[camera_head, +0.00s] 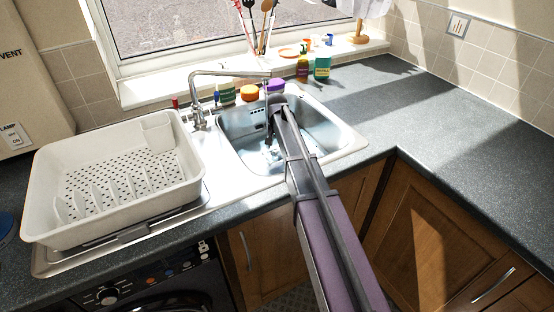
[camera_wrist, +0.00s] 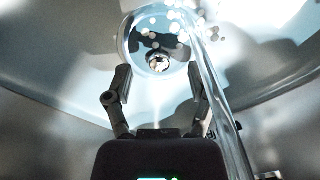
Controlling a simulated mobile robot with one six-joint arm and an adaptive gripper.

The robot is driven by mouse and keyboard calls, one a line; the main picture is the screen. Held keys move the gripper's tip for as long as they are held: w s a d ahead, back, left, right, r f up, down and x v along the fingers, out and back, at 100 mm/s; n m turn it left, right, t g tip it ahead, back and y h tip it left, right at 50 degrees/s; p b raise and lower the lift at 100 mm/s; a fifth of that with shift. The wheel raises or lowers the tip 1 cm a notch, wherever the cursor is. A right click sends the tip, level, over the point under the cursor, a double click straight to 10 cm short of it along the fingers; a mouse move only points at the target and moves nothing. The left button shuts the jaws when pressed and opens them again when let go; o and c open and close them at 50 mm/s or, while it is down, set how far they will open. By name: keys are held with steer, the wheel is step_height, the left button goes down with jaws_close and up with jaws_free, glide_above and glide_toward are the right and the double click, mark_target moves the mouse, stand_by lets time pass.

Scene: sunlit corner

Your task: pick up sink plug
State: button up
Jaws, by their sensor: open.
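A small shiny round metal piece (camera_wrist: 158,62), which looks like the sink plug, lies low in the sink basin in the wrist view. It sits at the near edge of a bright circular area. My gripper (camera_wrist: 159,82) is open, with one dark finger on each side of and nearer than the plug. Nothing is between the fingertips. I cannot make out the plug there.
A chrome tap (camera_head: 198,112) arches over the basin. A clear, shiny column (camera_wrist: 222,95) stands close to the right finger. White bubbles (camera_wrist: 180,28) lie beyond. A white dish rack (camera_head: 110,235) fills the left drainer; bottles (camera_head: 322,68) stand behind. The right worktop is clear.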

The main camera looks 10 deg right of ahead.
steer(key=shift+f+b, duration=1.05)
steer(key=shift+f, duration=0.3)
jaws_close()
